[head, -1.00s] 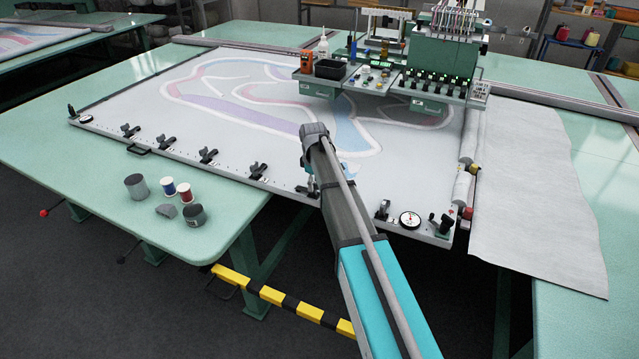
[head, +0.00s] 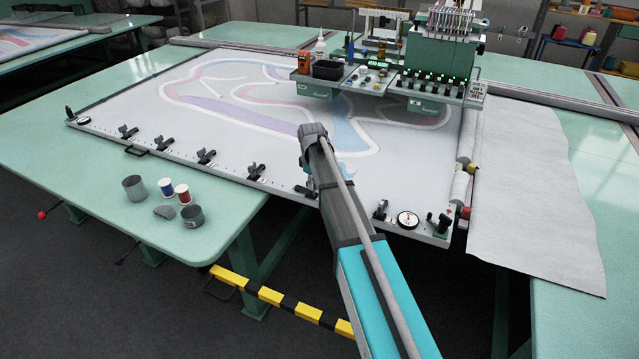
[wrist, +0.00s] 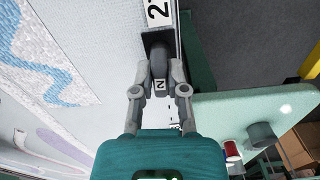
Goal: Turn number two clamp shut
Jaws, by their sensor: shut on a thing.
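My gripper (wrist: 160,76) is shut on that lever, one finger on each side. In the head view, part of the number two clamp (head: 305,191) shows at the front rail, left of my arm. My arm hides the fingers and much of the clamp there.
Similar clamps line the rail, one to the right (head: 380,209) and several to the left. A round dial (head: 407,220) is near the right corner. Pots and spools (head: 182,193) stand on the green table (head: 120,225). The tufting head (head: 437,70) is at the back.

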